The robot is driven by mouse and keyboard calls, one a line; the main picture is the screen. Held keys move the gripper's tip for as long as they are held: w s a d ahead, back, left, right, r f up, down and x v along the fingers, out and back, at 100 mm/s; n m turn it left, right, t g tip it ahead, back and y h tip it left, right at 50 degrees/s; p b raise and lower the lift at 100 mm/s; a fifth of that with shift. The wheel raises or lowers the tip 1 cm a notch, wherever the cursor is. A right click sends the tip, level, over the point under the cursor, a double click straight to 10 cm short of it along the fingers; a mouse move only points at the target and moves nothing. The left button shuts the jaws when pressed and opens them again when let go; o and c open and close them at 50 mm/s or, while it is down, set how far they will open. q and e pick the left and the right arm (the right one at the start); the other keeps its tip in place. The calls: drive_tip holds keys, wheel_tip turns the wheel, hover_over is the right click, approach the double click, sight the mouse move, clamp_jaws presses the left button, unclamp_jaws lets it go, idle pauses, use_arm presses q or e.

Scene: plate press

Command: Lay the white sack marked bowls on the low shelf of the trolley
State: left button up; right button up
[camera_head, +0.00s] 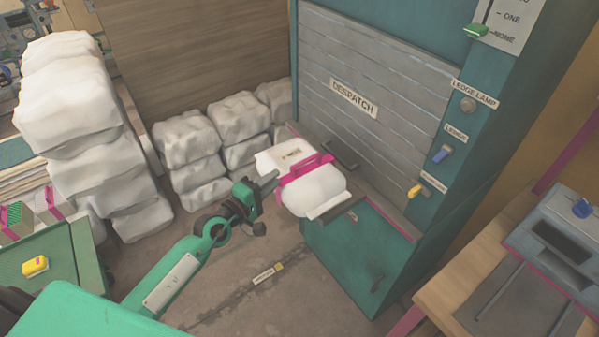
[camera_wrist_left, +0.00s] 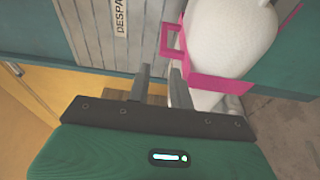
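A white sack (camera_head: 318,188) with a pink strap and a small label lies on the ledge (camera_head: 372,215) in front of the despatch shutter. The label's word is too small to read. In the left wrist view the sack (camera_wrist_left: 225,40) is at upper right, with its pink strap handle (camera_wrist_left: 172,40) standing out toward the fingers. My left gripper (camera_head: 266,188) is beside the sack's left side; in the left wrist view its fingers (camera_wrist_left: 161,85) are apart with nothing clearly between them, just short of the handle. My right gripper is not in view. I cannot make out the trolley for certain.
Stacks of white sacks (camera_head: 70,110) stand at left, with more (camera_head: 190,150) along the wooden wall. The teal despatch cabinet (camera_head: 345,260) stands behind the ledge. A wooden bench (camera_head: 470,290) is at right. A green surface (camera_head: 60,280) with a yellow item is at lower left. Some floor is clear.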

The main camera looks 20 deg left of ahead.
sight(291, 169)
use_arm(q)
drive_tip(key=p+x, duration=0.1)
drive_tip(key=x, duration=0.5)
drive_tip(key=shift+d+f, duration=0.15)
drive_tip(key=shift+w+d+f, duration=0.1)
drive_tip(key=shift+w+d, duration=0.1)
drive_tip(key=shift+w, duration=0.2)
clamp_jaws()
idle(1.0)
